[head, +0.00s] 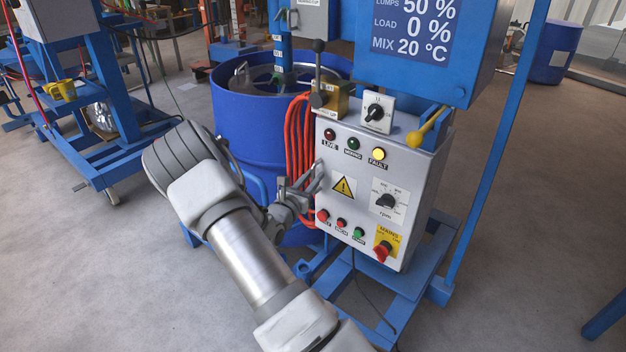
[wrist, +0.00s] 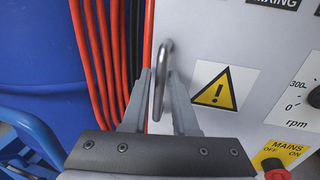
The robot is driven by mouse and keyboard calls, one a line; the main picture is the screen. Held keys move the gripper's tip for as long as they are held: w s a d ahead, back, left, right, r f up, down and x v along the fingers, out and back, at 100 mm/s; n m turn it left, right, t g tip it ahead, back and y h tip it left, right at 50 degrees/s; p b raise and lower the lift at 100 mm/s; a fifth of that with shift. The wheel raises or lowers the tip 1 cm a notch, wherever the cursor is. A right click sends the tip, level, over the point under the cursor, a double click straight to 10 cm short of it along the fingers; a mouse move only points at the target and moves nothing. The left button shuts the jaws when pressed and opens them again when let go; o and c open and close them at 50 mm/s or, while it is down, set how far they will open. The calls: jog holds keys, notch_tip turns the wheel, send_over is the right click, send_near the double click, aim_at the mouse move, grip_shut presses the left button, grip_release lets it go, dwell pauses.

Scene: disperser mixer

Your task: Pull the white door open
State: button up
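The white door (head: 350,222) is the front panel of a control cabinet and looks shut. It also fills the right of the wrist view (wrist: 235,40). A metal loop handle (wrist: 164,62) stands on the door near its left edge. My gripper (head: 303,188) is at that edge of the door, beside the orange cables. In the wrist view my gripper (wrist: 159,76) has one finger on each side of the handle. The fingers look apart, with some room around the bar, so they do not seem to grip it.
Orange cables (head: 297,135) hang left of the cabinet, close to my gripper. A blue drum (head: 235,125) stands behind my arm. The door carries lamps, buttons, a rpm dial (head: 388,200) and a red mains switch (head: 382,251). The floor (head: 530,230) at right is mostly clear.

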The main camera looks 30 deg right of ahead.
jog(key=shift+w+d, duration=0.1)
jog(key=shift+d, duration=0.1)
jog(key=shift+c, duration=0.2)
grip_shut()
dwell(1.2)
